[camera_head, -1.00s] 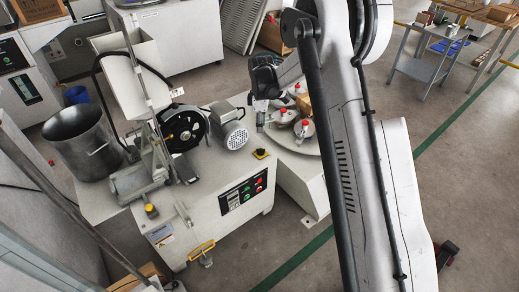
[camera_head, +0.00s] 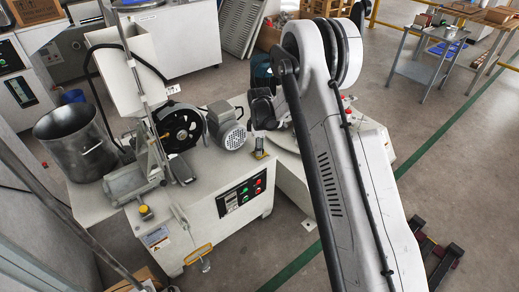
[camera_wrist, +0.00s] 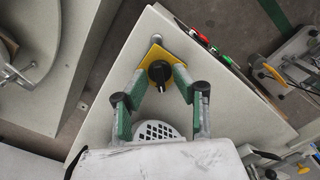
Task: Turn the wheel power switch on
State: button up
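The wheel power switch (camera_wrist: 159,70) is a black rotary knob on a yellow plate at the machine's top corner. In the wrist view its pointer tilts slightly, toward the lower right. My gripper (camera_wrist: 160,79) is open, with one green-padded finger on each side of the knob and visible gaps between. I cannot tell how far the fingertips are above the plate. In the head view my gripper (camera_head: 260,146) is over that corner and mostly hides the switch.
A control panel (camera_head: 241,194) with red and green buttons is on the machine's front. A grey motor (camera_head: 228,126) and a black wheel (camera_head: 181,129) stand left of the gripper.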

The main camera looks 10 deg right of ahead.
grip_shut()
jog(key=shift+m, duration=0.3)
jog(key=m, duration=1.2)
jog(key=shift+m, duration=0.3)
jog(key=m, duration=0.4)
jog(key=shift+m, duration=0.3)
